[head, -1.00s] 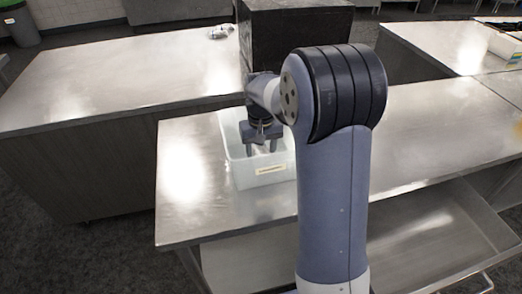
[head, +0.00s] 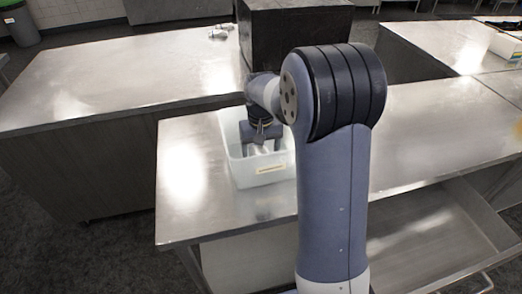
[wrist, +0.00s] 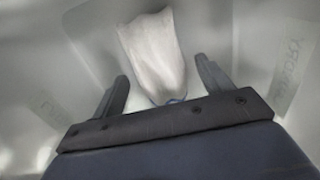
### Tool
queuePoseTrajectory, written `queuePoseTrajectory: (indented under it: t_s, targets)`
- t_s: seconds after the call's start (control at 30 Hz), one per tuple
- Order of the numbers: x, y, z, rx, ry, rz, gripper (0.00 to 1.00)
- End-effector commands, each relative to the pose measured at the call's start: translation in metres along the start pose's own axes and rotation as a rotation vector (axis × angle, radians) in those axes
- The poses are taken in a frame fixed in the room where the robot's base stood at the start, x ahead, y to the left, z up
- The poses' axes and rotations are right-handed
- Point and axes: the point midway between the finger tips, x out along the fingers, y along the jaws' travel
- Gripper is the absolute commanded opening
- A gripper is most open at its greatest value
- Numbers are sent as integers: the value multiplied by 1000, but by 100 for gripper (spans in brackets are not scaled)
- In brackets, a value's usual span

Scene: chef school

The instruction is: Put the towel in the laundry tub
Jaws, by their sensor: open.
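The laundry tub (head: 262,181) is a pale, translucent box with a small label on its front wall, standing on the metal table. My gripper (head: 263,150) points down inside the tub. The wrist view shows my gripper (wrist: 160,90) open, with its two fingers apart. The whitish towel (wrist: 153,50) shows in the wrist view ahead of and between the fingertips, with clear gaps to both fingers. It is inside the tub walls. In the head view my gripper and the tub's front wall largely hide it.
The metal table (head: 185,190) has bare surface left of the tub and to the right. A dark block (head: 290,40) stands close behind the tub. Another metal counter (head: 110,75) lies behind at left, with a small whitish item (head: 220,33) on its far edge.

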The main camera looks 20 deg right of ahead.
Motion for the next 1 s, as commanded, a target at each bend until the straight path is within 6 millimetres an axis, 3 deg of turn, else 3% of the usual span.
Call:
queuePoseTrajectory:
  t_s: [0.53,0.7,1.0]
  targets:
    - [-103,0,-1,0,4,0,74]
    - [-116,0,0,0,3,0,74]
    - [-118,0,0,0,1,0,74]
